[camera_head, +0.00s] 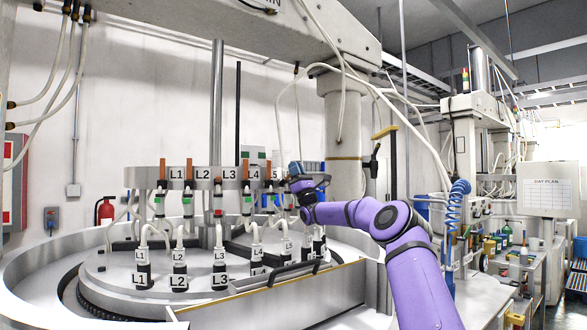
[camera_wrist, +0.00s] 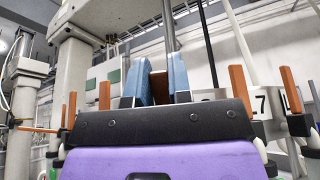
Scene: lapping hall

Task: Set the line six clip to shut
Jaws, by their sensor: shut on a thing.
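A row of line clips with orange levers runs along the grey rail (camera_head: 203,174) above the round machine. The levers of L1 (camera_head: 163,169), L2 (camera_head: 189,168) and L4 (camera_head: 245,169) stand upright. My gripper (camera_head: 306,168) is at the right end of the visible row, just past L5. In the wrist view its blue fingers (camera_wrist: 161,82) are closed on a brown-orange lever (camera_wrist: 158,88), which I take as the line six clip. The L7 label (camera_wrist: 258,103) shows just right of it. The L6 label and the clip's body are hidden by my gripper.
Upright neighbouring levers (camera_wrist: 104,95) and (camera_wrist: 239,89) stand close on both sides of my gripper. One lever (camera_wrist: 40,129) at the left lies level. White hoses and labelled fittings (camera_head: 220,268) stand below the rail. A thick column (camera_head: 343,130) rises behind my gripper.

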